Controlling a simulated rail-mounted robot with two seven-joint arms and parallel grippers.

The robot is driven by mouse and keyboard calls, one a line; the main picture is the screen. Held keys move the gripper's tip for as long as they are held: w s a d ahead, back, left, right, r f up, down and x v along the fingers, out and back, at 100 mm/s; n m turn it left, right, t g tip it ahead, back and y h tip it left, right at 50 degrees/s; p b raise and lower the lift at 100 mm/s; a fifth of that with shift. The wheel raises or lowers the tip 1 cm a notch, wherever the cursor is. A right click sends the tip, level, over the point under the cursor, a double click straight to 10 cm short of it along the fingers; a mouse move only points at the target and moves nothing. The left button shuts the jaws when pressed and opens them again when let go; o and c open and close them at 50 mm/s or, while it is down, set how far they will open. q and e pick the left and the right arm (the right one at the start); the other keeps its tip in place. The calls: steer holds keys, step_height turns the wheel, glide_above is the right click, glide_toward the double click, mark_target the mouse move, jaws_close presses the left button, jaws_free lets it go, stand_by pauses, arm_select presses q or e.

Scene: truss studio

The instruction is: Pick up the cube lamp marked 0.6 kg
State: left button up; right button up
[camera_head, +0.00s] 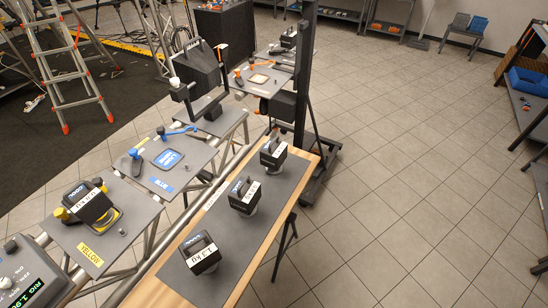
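Three dark cube lamps with top handles and white labels stand in a row on the grey mat (224,228) of a wooden table. The near lamp (203,250) has a label that seems to read 1.3 kg. The labels of the middle lamp (244,193) and the far lamp (273,152) are too small to read surely. Another cube lamp (92,204) sits on the yellow-marked plate (68,236), its label also unclear. A similar dark lamp (289,38) stands far back. I cannot tell which is marked 0.6 kg. Neither of my grippers is in view.
A blue-marked plate (172,184) and an orange-marked plate (259,78) sit along the truss. A display box (30,279) stands at bottom left. A dark stand (304,90) rises behind the table. Tiled floor (420,160) is open to the right; shelves line the right edge.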

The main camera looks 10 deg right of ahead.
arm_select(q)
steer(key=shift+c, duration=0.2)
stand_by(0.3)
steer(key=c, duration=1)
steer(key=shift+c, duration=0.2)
